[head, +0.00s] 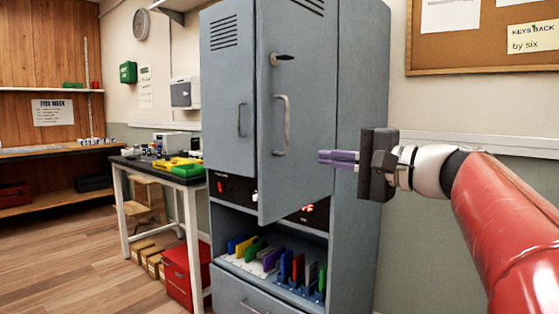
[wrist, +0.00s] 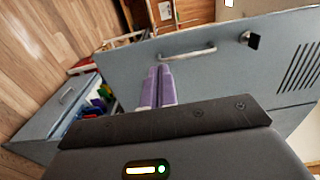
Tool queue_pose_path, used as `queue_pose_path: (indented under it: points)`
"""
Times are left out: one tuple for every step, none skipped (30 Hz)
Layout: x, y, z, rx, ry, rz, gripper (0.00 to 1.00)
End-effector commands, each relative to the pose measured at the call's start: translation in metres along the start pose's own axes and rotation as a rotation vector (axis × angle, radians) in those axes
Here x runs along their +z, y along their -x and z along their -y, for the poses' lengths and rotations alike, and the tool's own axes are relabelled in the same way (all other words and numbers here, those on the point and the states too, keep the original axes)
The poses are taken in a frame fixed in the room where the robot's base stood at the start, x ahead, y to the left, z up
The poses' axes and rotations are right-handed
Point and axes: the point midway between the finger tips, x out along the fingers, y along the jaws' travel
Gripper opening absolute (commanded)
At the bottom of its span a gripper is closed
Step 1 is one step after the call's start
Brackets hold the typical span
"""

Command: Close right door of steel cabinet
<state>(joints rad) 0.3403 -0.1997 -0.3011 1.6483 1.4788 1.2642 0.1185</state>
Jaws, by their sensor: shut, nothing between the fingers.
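The grey steel cabinet (head: 362,130) stands in the middle of the head view. Its right door (head: 310,110) is ajar, its free left edge swung out toward me and its hinge side at the right. The door has a vertical bar handle (head: 281,125) and a dark latch (head: 283,57) above it. The left door (head: 230,150) looks shut. My gripper (head: 322,157) is shut and empty, its purple fingers pointing left in front of the right door's hinge-side half. In the wrist view the fingertips (wrist: 159,70) overlap the door face (wrist: 225,62) near its handle (wrist: 187,53); contact cannot be told.
Below the doors is an open shelf with several coloured phones or cards (head: 270,258) in racks, and a drawer (head: 250,295) under it. A table (head: 190,178) with yellow and green items and a red box (head: 180,275) stand at the left.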

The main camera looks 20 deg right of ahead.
Motion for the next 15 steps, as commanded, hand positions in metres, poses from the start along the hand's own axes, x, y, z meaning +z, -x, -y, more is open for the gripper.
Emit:
queue_pose_path:
  points:
    - [0.001,-0.007,0.000,0.002,-0.001,0.003,0.00]
    - [0.001,-0.012,0.000,0.002,-0.001,0.004,0.00]
    - [0.001,-0.019,0.000,0.002,-0.001,0.004,0.00]
    - [0.001,-0.025,0.000,0.002,-0.001,0.004,0.00]
    - [0.001,-0.031,0.000,0.002,-0.001,0.005,0.00]
    - [0.001,-0.040,0.000,0.002,-0.001,0.004,0.00]
    - [0.002,-0.047,0.000,0.003,-0.002,0.005,0.00]
    - [0.001,-0.053,0.000,0.003,-0.002,0.003,0.00]
    - [0.001,-0.062,0.000,0.004,-0.002,0.005,0.00]
    - [0.001,-0.069,0.000,0.004,-0.002,0.004,0.00]
    - [0.001,-0.075,0.000,0.004,-0.002,0.005,0.00]
    - [0.001,-0.084,0.000,0.004,-0.001,0.005,0.00]
    - [0.001,-0.090,0.000,0.004,0.000,0.004,0.00]
    - [0.002,-0.095,0.000,0.003,0.000,0.004,0.00]
    - [0.002,-0.102,0.000,0.003,0.000,0.004,0.00]
